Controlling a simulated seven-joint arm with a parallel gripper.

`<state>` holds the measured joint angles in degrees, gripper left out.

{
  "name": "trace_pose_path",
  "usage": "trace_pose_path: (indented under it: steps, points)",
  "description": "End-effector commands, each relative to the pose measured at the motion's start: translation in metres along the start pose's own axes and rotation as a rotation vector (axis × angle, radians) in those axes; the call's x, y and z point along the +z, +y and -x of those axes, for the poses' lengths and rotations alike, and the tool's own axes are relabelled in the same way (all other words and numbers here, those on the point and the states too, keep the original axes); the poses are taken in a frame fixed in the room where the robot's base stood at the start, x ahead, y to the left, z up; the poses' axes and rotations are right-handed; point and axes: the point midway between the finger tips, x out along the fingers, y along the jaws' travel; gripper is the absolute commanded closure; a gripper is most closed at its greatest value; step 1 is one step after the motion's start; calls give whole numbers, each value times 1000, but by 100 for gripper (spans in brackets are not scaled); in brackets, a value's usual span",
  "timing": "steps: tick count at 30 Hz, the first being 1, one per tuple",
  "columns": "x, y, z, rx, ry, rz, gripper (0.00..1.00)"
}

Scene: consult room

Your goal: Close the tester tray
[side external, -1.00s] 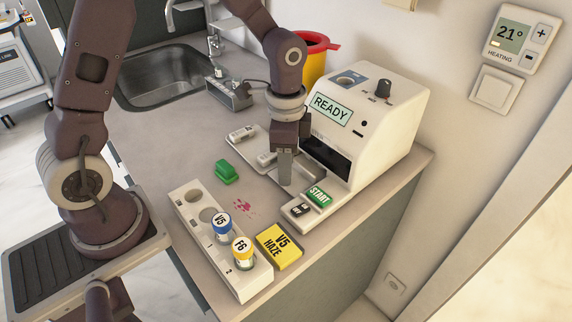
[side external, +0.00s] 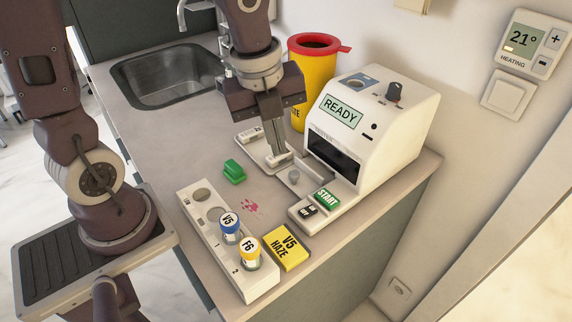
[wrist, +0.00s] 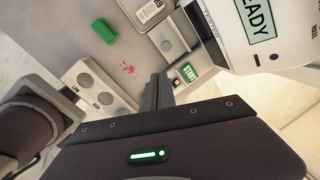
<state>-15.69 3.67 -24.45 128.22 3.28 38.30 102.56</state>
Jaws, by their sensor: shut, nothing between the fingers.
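The white tester (side external: 385,125) shows READY on its screen, with a dark slot in its front. Its grey tray (side external: 310,179) sticks out of the slot, with a small round feature on top. The tray also shows in the wrist view (wrist: 181,48). My gripper (side external: 281,150) is shut and empty, pointing down beside the tray's far left end in the side view. Its closed fingers (wrist: 155,82) show in the wrist view. Whether the fingertips touch anything is unclear. The green START button (side external: 327,198) is on the base in front of the tray.
A white rack (side external: 212,236) holds blue- and yellow-capped vials. A yellow V5 HAZE box (side external: 287,246) lies beside it. A green block (side external: 233,171) and pink stain (side external: 250,206) are left of the tray. A yellow sharps bin (side external: 315,65) stands behind, left of the tester.

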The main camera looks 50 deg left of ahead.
Motion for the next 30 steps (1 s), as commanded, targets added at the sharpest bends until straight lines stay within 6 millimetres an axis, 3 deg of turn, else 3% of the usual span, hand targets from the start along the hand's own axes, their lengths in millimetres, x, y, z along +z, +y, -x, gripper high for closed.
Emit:
trace_pose_path:
  steps: [3,6,9,14,30]
  points:
    - [-11,21,9,-38,-65,-488,100]
    - [-16,34,11,-38,-113,-791,100]
    - [-18,40,11,-31,-142,-956,100]
    - [-17,42,0,-19,-147,-1013,100]
    - [-11,34,-81,-27,-141,-1019,100]
